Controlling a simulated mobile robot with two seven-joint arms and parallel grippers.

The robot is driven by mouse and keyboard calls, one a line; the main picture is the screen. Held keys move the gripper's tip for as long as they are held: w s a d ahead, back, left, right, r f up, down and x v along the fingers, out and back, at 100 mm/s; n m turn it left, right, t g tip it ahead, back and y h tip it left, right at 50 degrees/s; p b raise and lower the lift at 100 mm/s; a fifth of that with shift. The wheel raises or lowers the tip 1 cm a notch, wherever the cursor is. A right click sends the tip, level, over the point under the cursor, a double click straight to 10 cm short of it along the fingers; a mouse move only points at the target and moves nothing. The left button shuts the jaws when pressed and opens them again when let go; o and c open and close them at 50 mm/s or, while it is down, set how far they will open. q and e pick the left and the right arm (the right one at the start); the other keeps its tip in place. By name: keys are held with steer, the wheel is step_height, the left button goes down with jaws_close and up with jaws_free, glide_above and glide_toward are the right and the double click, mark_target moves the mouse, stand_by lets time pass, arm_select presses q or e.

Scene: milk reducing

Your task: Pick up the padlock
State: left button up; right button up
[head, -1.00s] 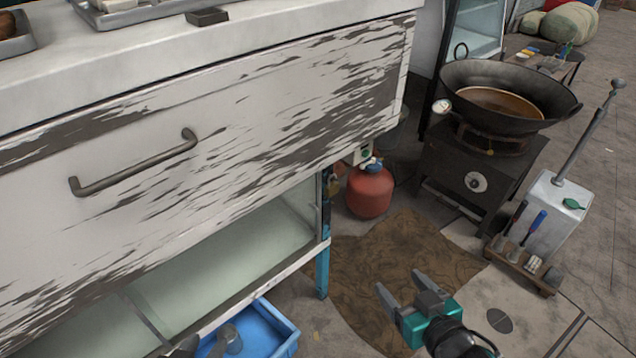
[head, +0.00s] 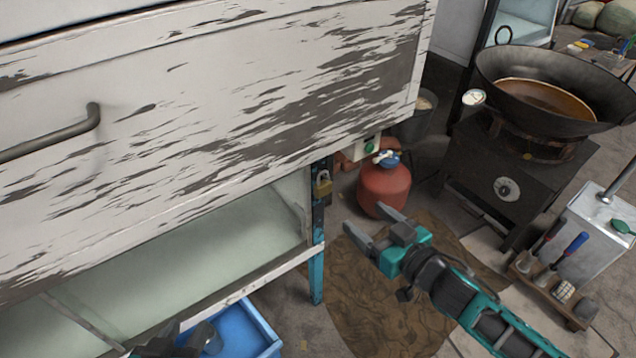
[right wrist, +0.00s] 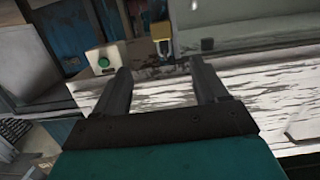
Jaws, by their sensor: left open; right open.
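The padlock (head: 323,187) is small, with a brass-coloured body, and hangs on the blue-and-dark corner post of the white cart. It also shows in the right wrist view (right wrist: 162,33), beyond the fingertips and near the middle of the gap between them. My right gripper (head: 367,220) is open and empty. In the head view it is to the right of the padlock and a little lower, apart from it. The right wrist view shows its two spread fingers (right wrist: 159,68). My left gripper (head: 168,338) is only partly in view at the bottom edge, near the blue bin.
The peeling white cart (head: 250,110) fills the left, with a glass-fronted compartment below. A red gas bottle (head: 383,189) stands just behind my right gripper. A wok (head: 545,95) on a dark stove is at the right. The blue bin (head: 262,345) is on the floor. A brown mat (head: 365,310) lies below.

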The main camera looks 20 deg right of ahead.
mark_target(326, 186)
steer(key=b+x, duration=0.1)
steer(key=x, duration=0.7)
steer(key=shift+w+b, duration=0.1)
steer(key=shift+b, duration=0.3)
steer(key=b+x, duration=0.1)
steer(key=x, duration=0.3)
steer(key=shift+w+a+b, duration=0.15)
steer(key=shift+a+b, duration=0.05)
steer(key=shift+b, duration=0.15)
steer(key=shift+w+a, duration=0.15)
steer(key=shift+w, duration=0.2)
arm_select(q)
steer(key=shift+w+d+f, duration=0.15)
steer(key=shift+d+f, duration=0.55)
steer(key=shift+f, duration=0.25)
arm_select(e)
steer(key=shift+c, duration=0.4)
steer(key=c, duration=1.1)
arm_select(q)
steer(key=shift+a+f, duration=0.1)
steer(key=shift+a, duration=0.05)
arm_select(e)
steer(key=shift+r, duration=0.15)
